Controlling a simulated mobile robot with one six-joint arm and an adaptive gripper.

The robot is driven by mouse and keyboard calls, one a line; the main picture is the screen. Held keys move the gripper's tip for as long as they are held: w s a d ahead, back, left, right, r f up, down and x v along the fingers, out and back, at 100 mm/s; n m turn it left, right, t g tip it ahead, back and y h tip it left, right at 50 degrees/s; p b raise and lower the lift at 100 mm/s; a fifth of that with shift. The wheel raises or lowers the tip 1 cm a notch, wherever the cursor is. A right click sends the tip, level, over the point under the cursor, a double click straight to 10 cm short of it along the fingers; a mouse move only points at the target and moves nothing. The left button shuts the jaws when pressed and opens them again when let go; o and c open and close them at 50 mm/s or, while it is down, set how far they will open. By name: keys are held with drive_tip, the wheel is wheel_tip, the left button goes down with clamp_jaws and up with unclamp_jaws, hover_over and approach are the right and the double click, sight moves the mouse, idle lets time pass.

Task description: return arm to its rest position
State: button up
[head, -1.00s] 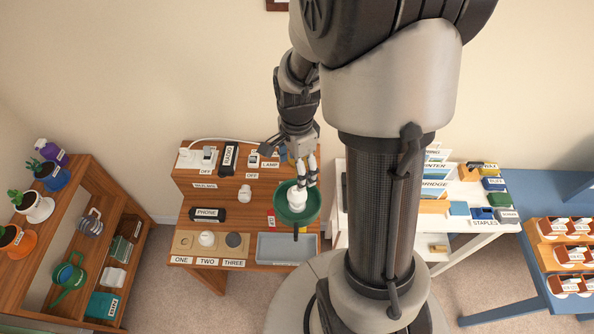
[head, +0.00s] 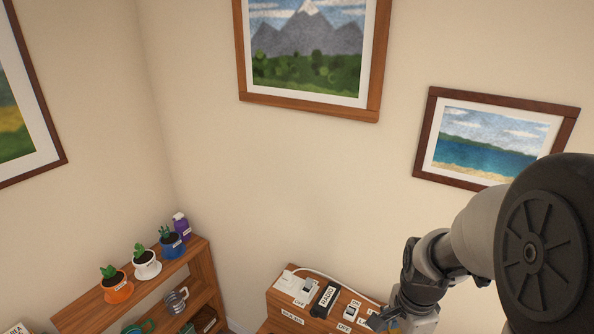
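My arm comes in from the right edge of the head view and reaches down to the bottom edge. My gripper (head: 406,322) is at the bottom edge, by the right end of the wooden stand with the switches. Its fingers are cut off by the frame, so I cannot tell whether they are open or hold anything.
Framed pictures (head: 372,60) hang on the wall.

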drive_tip(key=s+a+n+t+b, duration=0.2)
drive_tip(key=s+a+n+b, duration=0.2)
drive_tip(key=s+n+b, duration=0.2)
drive_tip(key=s+a+r+n+t+b, duration=0.1)
drive_tip(key=s+a+n+b, duration=0.4)
drive_tip(key=n, duration=0.6)
drive_tip(key=s+t+b, duration=0.1)
drive_tip(key=s+b, duration=0.1)
drive_tip(key=b, duration=0.1)
drive_tip(key=shift+s+a, duration=0.2)
drive_tip(key=shift+a, duration=0.1)
drive_tip(key=shift+c, duration=0.2)
